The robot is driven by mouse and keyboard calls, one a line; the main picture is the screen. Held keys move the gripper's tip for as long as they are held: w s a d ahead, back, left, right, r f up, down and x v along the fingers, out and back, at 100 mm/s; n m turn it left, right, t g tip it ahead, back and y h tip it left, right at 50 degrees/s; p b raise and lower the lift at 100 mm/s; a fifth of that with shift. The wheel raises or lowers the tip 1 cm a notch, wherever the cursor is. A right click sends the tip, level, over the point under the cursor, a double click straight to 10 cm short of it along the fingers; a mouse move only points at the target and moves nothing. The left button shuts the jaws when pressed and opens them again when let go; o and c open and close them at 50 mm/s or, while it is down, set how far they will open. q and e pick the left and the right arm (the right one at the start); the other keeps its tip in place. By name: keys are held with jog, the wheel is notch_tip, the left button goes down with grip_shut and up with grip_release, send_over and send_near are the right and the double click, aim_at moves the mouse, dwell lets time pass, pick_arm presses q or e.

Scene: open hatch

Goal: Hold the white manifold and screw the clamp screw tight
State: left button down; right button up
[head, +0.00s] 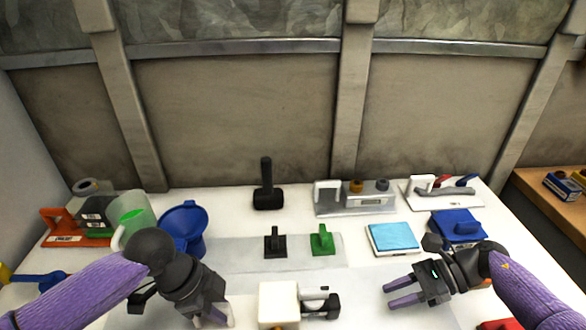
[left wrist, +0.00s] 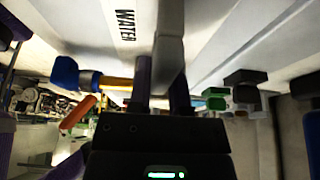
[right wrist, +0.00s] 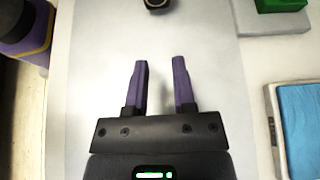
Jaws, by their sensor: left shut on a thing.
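The white manifold (head: 278,304) is a white block at the front middle of the table. A dark clamp screw (head: 331,306) with a black knob sticks out from its right side. My left gripper (head: 222,314) is at the manifold's left. In the left wrist view it is shut on a pale upright part (left wrist: 169,50) beside a white face lettered WATER; this looks like the manifold. My right gripper (head: 394,292) is open and empty, to the right of the screw and apart from it. A dark round end at the top of the right wrist view (right wrist: 157,4) looks like the screw.
Black (head: 275,242) and green (head: 322,240) small blocks stand behind the manifold. A blue-topped box (head: 393,237) and a blue block (head: 457,226) lie behind my right gripper. A blue funnel-like container (head: 183,226) stands behind my left arm. The table between screw and right gripper is clear.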

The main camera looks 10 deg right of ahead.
jog(key=o, duration=0.7)
jog(key=a+r+g+h, duration=0.1)
jog(key=a+r, duration=0.1)
jog(key=w+a+r+n+g, duration=0.1)
jog(key=a+r, duration=0.1)
jog(key=a, duration=0.1)
jog(key=w+a+r+g+h, duration=0.1)
jog(key=a+r, duration=0.1)
jog(key=a, duration=0.1)
jog(key=shift+r+n+h, duration=0.25)
jog(key=shift+n+h, duration=0.05)
jog(key=shift+n, duration=0.1)
notch_tip(320, 180, up, 10)
jog(key=m+t+h, duration=0.2)
jog(key=t+h, duration=0.1)
jog(key=h, duration=0.7)
send_over(316, 288)
jog(key=shift+r, duration=0.15)
jog(key=shift+f, duration=6)
grip_shut()
